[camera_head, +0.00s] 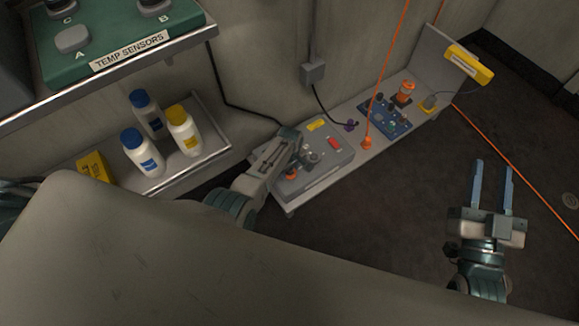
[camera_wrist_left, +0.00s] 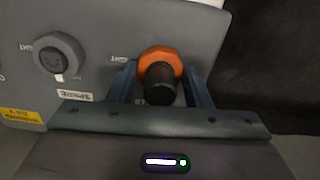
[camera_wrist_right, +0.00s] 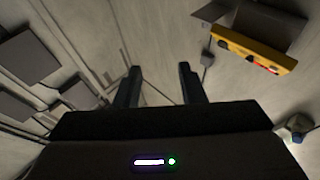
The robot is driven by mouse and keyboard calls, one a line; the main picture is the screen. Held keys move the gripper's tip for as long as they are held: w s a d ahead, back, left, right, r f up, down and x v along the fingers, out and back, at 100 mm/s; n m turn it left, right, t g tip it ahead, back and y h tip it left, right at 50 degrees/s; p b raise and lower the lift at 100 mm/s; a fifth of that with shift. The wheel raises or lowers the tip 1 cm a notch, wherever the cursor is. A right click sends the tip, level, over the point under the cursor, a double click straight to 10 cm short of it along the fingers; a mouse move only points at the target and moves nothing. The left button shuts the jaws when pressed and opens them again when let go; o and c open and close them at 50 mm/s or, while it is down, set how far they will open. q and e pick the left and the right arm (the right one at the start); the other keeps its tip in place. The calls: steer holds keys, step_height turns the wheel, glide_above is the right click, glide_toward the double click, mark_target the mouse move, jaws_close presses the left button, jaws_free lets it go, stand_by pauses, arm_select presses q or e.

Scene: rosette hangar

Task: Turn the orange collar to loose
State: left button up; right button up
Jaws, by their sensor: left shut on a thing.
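The orange collar (camera_wrist_left: 172,57) shows in the left wrist view around the base of a black cylindrical plug on a grey panel. The collar also shows in the head view (camera_head: 291,175), near the left end of the grey box (camera_head: 330,165). My left gripper (camera_wrist_left: 160,80) has one finger on each side of the collar and is shut on it. In the head view the left gripper partly covers the box. Lettering beside the collar is upside down and partly hidden. My right gripper (camera_head: 492,180) is open and empty over the dark floor.
A grey spare collar (camera_wrist_left: 58,55) sits beside the orange one. A blue panel (camera_head: 385,117) with an orange-topped part (camera_head: 405,90) stands further along the shelf. An orange cable (camera_head: 387,65) hangs onto the shelf. Bottles (camera_head: 143,152) stand on the left shelf.

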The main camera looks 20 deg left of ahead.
arm_select(q)
steer(key=n+p, duration=0.1)
steer(key=n, duration=0.3)
steer(key=shift+n, duration=0.3)
steer(key=shift+a+n, duration=0.1)
steer(key=shift+n, duration=0.6)
arm_select(e)
step_height(320, 180, down, 9)
steer(key=s+g, duration=0.1)
steer(key=g, duration=0.4)
steer(key=shift+s+a+m+g, duration=0.3)
steer(key=shift+f, duration=0.1)
arm_select(q)
steer(key=o, duration=1)
steer(key=shift+r, duration=0.1)
step_height(320, 180, up, 3)
steer(key=shift+f+p, duration=0.15)
steer(key=shift+p, duration=0.9)
step_height(320, 180, up, 8)
steer(key=p, duration=0.3)
arm_select(e)
steer(key=s+f+g, duration=0.6)
steer(key=s+g, duration=0.2)
steer(key=g, duration=0.1)
steer(key=shift+s+d+f+n+h, duration=0.25)
steer(key=shift+s+f+n+h, duration=0.1)
steer(key=shift+f+n+h, duration=0.05)
arm_select(q)
steer(key=shift+f, duration=0.1)
